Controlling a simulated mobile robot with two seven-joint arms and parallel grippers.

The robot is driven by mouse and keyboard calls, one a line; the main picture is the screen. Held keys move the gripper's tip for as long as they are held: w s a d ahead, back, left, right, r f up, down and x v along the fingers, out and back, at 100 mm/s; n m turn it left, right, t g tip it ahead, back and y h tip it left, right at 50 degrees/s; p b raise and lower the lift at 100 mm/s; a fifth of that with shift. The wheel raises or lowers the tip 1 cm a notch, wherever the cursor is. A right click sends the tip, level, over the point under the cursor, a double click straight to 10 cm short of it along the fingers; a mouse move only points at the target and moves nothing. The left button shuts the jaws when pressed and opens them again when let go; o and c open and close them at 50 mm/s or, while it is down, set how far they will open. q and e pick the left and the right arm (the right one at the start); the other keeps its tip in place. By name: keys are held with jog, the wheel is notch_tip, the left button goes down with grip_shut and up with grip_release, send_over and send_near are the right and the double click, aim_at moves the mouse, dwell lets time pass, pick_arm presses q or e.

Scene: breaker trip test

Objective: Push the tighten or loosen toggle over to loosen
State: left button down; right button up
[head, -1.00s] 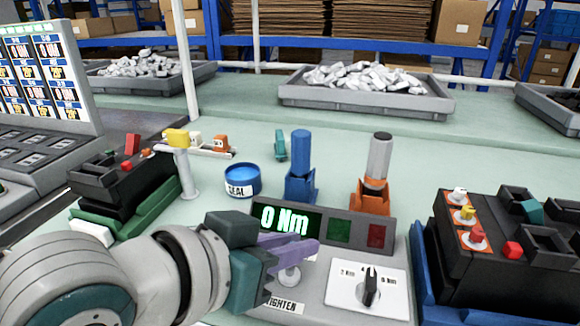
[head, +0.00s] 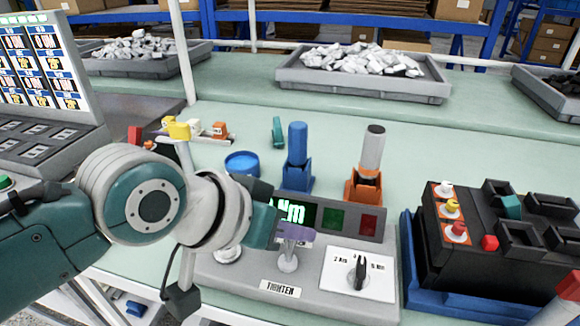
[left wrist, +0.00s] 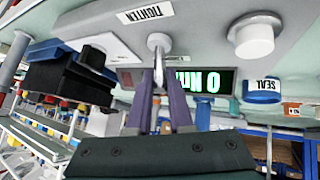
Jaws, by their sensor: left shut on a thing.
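The toggle (head: 288,263) is a pale stem on a round base on the grey tester box, just above the TIGHTEN label (head: 280,289). My left gripper (head: 298,233) has its purple fingers shut on the upper part of the toggle. The left wrist view shows the toggle's base (left wrist: 158,42) and its stem running between the fingers (left wrist: 160,90). The TIGHTEN label (left wrist: 145,13) appears upside down there. No loosen label can be read. The toggle's exact tilt is hard to tell. My right gripper is not in view.
The green display (head: 292,212) is partly covered by my left gripper. A black rotary knob (head: 357,272) stands right of the toggle. A blue tool (head: 297,145) and a grey-and-orange tool (head: 371,150) stand behind the box. A black fixture (head: 480,255) is on the right.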

pick_arm(q)
jog(key=shift+a+f, duration=0.1)
jog(key=c, duration=0.8)
grip_release()
jog(key=shift+s+a+r+p, duration=0.15)
jog(key=shift+r+p, duration=0.15)
jog(key=shift+r, duration=0.15)
jog(key=p+v, duration=0.2)
jog(key=v, duration=0.7)
jog(key=shift+s, duration=0.1)
